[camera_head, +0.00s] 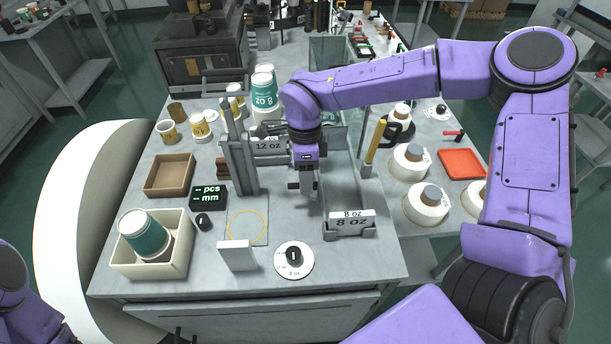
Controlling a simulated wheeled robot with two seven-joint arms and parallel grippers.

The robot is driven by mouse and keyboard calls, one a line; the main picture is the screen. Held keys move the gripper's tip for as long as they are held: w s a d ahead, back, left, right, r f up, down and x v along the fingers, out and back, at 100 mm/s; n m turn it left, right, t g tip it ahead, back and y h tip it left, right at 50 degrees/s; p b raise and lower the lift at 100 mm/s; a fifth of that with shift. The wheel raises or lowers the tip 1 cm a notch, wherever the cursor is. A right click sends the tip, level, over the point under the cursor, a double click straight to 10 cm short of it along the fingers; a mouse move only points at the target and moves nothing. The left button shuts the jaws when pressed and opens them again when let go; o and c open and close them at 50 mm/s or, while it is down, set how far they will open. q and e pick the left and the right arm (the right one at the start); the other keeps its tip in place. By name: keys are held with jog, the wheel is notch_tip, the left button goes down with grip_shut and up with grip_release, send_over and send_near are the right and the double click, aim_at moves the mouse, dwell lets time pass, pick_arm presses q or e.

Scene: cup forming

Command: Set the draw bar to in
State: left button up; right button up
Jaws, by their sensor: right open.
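I cannot make out the draw bar for certain. A grey upright metal fixture (240,165) stands mid-table, with grey bars beside it partly hidden by my right arm. My right gripper (302,190) points down just right of this fixture, above the grey worktop. Its jaws are small in the picture, open and empty. A round white dial with a black knob (294,257) lies near the front edge, below the gripper. My left gripper is out of view; only part of my left arm shows at the lower left.
A cream bin (178,264) with a teal cup stands front left. A black display (208,197), a white block (237,256) and an 8 oz holder (350,229) stand nearby. White round pieces (426,203) are at right. A yellow ring (247,227) marks clear worktop.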

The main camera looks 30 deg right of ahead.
jog(key=shift+r+b, duration=0.2)
jog(key=shift+b, duration=0.1)
jog(key=r, duration=0.1)
jog(key=r+b, duration=0.2)
jog(key=shift+s+a+r, duration=0.1)
jog(key=shift+s+a, duration=0.1)
jog(key=shift+s, duration=0.05)
jog(key=s+a+r+b, duration=0.5)
jog(key=s+r, duration=0.4)
jog(key=s, duration=0.3)
jog(key=shift+a+r, duration=0.25)
jog(key=shift+a, duration=0.2)
jog(key=shift+f, duration=0.15)
